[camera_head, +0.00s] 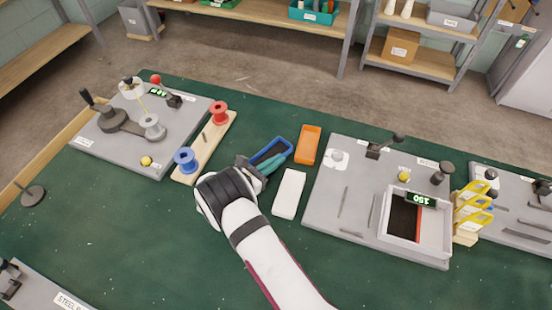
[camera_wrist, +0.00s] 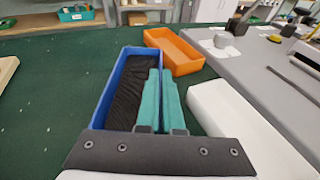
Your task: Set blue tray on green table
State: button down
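The blue tray (camera_head: 257,150) is a narrow open box with a dark inside, at the middle of the green table (camera_head: 140,235). In the wrist view, the tray (camera_wrist: 104,95) looks upright, and its near end is hidden behind my gripper. My gripper (camera_head: 284,150) has teal fingers that lie along the tray's right long wall. In the wrist view, the fingers (camera_wrist: 162,75) are close together, one on each side of that wall, with only a thin blue strip between them. I cannot tell whether the tray touches the table or hangs just above it.
An orange tray (camera_head: 308,145) and a white block (camera_head: 289,193) lie close on the right. A wooden board (camera_head: 205,145) with blue and red spools stands left. Grey station plates (camera_head: 345,205) lie farther out. The front of the table is mostly clear.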

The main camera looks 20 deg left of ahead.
jog(key=shift+f, duration=0.5)
jog(key=c, duration=1)
grip_release()
jog(key=shift+f, duration=0.1)
jog(key=v, duration=1.5)
jog(key=shift+s+a, duration=0.25)
jog(key=shift+s, duration=0.1)
